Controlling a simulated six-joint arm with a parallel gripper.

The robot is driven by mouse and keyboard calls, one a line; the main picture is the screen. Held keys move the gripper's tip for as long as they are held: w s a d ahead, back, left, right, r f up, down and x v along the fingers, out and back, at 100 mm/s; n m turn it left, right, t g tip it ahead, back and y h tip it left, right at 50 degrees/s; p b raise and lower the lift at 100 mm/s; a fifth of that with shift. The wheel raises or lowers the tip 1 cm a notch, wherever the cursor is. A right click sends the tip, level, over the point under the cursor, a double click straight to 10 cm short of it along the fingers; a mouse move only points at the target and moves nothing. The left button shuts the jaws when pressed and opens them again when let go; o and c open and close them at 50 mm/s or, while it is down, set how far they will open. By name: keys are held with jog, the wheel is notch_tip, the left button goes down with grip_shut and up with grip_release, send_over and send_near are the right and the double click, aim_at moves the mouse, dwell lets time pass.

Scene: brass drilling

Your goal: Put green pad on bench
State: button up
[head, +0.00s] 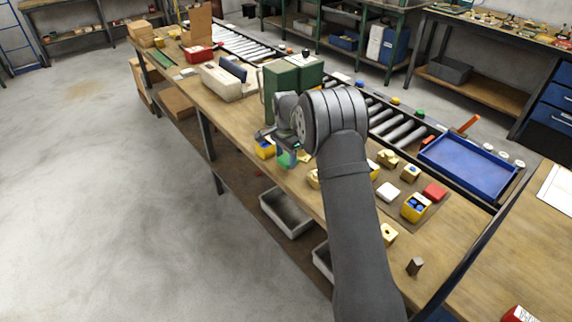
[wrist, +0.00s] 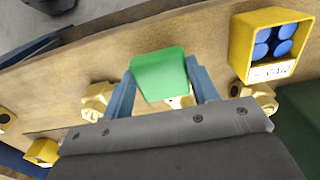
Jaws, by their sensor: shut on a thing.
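The green pad (wrist: 160,73) is a rounded block between the two blue-grey fingers of my gripper (wrist: 163,84) in the wrist view. My gripper is shut on it. In the head view the pad (head: 286,160) shows below my gripper (head: 287,150), near the front edge of the wooden bench (head: 233,111). In the wrist view the bench top (wrist: 60,80) spreads behind the pad. I cannot tell the exact gap between pad and bench. My arm hides part of the bench in the head view.
A yellow bin (wrist: 262,73) with blue pieces stands right of the pad in the wrist view. Brass parts (wrist: 97,96) lie nearby. A dark green machine (head: 281,84) stands behind my gripper. A white block (head: 388,192) and red block (head: 434,191) lie to the right.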

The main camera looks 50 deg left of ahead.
aim_at(286, 159)
jog(key=shift+f, duration=1.7)
jog(key=shift+f, duration=0.15)
jog(key=o, duration=1)
notch_tip(286, 159, up, 12)
jog(key=shift+r, duration=0.2)
